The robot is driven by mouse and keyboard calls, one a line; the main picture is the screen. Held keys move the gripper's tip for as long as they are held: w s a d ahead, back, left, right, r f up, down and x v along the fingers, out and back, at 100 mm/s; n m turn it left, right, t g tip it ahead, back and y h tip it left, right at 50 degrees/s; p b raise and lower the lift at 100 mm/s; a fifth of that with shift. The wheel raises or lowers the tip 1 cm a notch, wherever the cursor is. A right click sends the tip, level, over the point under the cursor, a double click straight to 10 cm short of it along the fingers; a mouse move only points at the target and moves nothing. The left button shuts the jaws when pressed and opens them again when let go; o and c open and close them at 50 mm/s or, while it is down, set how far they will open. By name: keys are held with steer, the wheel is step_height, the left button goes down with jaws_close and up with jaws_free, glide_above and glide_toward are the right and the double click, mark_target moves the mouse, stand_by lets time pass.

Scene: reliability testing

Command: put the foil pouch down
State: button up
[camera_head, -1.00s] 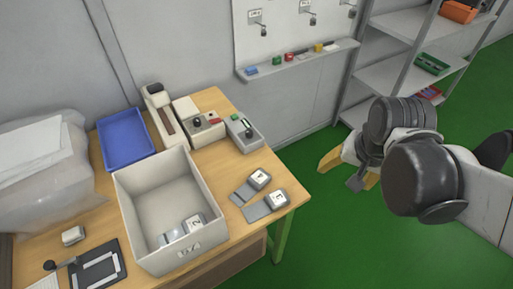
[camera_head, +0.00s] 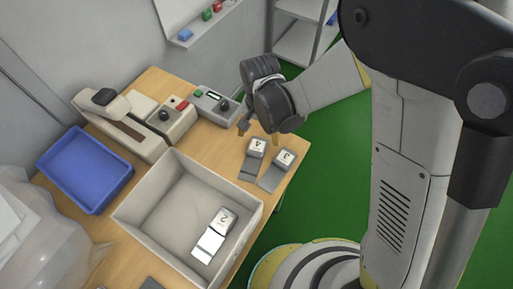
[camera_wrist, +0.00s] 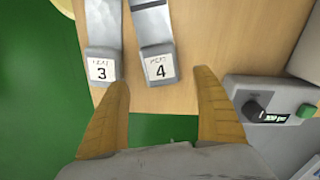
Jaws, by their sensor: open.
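Several flat silver-grey pouches with white numbered blocks at one end are in view; I cannot tell which one is the foil pouch. Pouch 4 (camera_head: 250,161) and pouch 3 (camera_head: 273,173) lie side by side on the wooden table near its right edge. Pouch 2 (camera_head: 212,240) lies inside the white bin (camera_head: 136,211), its silver part brighter. My gripper (camera_head: 257,130) is open and empty, above the table's right edge beside pouches 3 and 4. In the wrist view its fingers (camera_wrist: 162,78) are spread, with pouch 3 (camera_wrist: 102,50) and pouch 4 (camera_wrist: 153,40) beyond them.
A blue tray (camera_head: 85,167), a long white device (camera_head: 118,124), a box with a knob (camera_head: 164,118) and a grey control box (camera_head: 214,105) stand along the table's back. A clear plastic bag (camera_head: 35,235) is at the left. Green floor lies beyond the table's right edge.

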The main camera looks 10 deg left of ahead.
mark_target(258, 144)
steer(key=f+b, duration=0.1)
steer(key=f, duration=0.1)
steer(key=f+b, duration=0.1)
steer(key=f, duration=0.2)
steer(key=shift+s+a+f+b, duration=0.15)
steer(key=shift+s+b, duration=0.05)
steer(key=shift+b, duration=0.15)
steer(key=c, duration=1.3)
